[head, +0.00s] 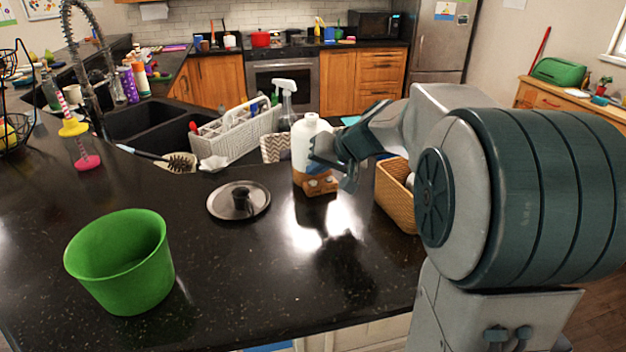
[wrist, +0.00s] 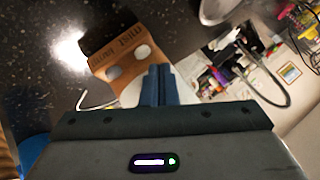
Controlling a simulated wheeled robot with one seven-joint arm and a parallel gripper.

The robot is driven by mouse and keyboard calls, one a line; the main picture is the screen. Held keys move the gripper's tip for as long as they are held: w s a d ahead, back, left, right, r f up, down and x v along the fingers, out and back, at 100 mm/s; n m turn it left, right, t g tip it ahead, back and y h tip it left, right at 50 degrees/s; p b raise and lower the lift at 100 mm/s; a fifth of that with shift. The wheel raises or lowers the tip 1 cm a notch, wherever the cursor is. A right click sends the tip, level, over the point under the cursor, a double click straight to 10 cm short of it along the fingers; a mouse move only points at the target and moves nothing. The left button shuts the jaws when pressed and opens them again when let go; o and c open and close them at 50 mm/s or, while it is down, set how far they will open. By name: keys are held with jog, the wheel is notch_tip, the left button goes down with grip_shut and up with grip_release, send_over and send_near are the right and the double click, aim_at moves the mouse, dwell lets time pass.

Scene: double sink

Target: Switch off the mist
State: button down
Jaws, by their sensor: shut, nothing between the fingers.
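The mist device stands on the black counter. It has a white bottle-shaped body (head: 303,142) on a brown wooden base (head: 317,185). In the wrist view the base (wrist: 125,48) carries the word "mist" and more lettering too blurred to read. Two pale round spots, perhaps buttons, show on its face. My gripper (head: 322,160) is in front of the device, close to its white body. In the wrist view my gripper's fingers (wrist: 157,72) are together, empty, with their tips at the edge of the base. I cannot tell whether they touch it. No mist is visible.
A wicker basket (head: 394,195) stands right of the device. A dark lid (head: 239,200) lies to its left, and a green bucket (head: 118,262) stands at the front left. A grey dish rack (head: 235,135) is behind. The counter's front middle is clear.

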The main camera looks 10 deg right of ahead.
aim_at(317, 186)
notch_tip(317, 186, up, 6)
jog(key=p, duration=0.3)
jog(key=shift+p, duration=0.4)
